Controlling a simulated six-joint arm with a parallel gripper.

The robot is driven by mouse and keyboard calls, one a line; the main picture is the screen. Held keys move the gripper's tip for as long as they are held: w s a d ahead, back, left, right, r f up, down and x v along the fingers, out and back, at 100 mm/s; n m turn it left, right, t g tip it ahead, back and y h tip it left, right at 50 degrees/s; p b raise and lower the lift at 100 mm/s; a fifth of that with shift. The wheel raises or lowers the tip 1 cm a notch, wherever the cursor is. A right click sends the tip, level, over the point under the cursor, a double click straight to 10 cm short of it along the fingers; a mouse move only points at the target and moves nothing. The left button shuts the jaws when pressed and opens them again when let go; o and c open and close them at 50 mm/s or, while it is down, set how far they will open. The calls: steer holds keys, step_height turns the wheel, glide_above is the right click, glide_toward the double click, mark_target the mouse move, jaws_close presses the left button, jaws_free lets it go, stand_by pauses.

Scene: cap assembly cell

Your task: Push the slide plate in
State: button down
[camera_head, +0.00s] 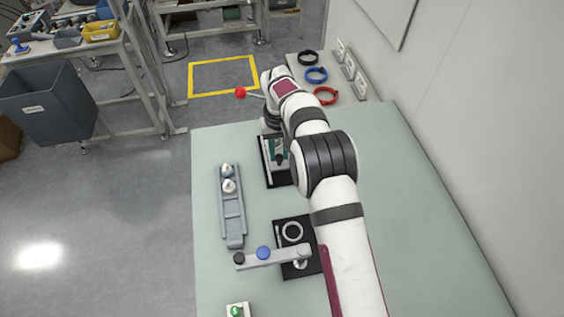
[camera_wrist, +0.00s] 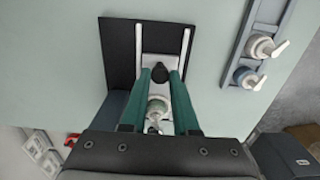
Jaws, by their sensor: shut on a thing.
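The slide plate (camera_wrist: 153,61) is a light plate between two pale rails on a black base (camera_wrist: 120,50) in the wrist view. A black knob (camera_wrist: 159,72) stands on it. My gripper (camera_wrist: 160,74) reaches over the plate, its two teal fingers shut on the knob, one on each side. A pale round part with a metal fitting (camera_wrist: 157,108) shows between the fingers, nearer the palm. In the head view the black base (camera_head: 271,176) lies on the table under my gripper (camera_head: 279,156), and my arm hides part of the fixture.
A black plate with a ring (camera_head: 292,231) and a grey lever with a blue knob (camera_head: 263,252) are nearer. Black, blue and red rings (camera_head: 326,95) lie at the back. The table's right side is clear.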

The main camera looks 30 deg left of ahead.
steer(key=shift+w+a, duration=0.15)
steer(key=shift+a, duration=0.05)
steer(key=c, duration=0.7)
jaws_free()
steer(key=shift+o, duration=0.2)
steer(key=shift+d, duration=0.1)
step_height(320, 180, up, 16)
steer(key=shift+f, duration=0.1)
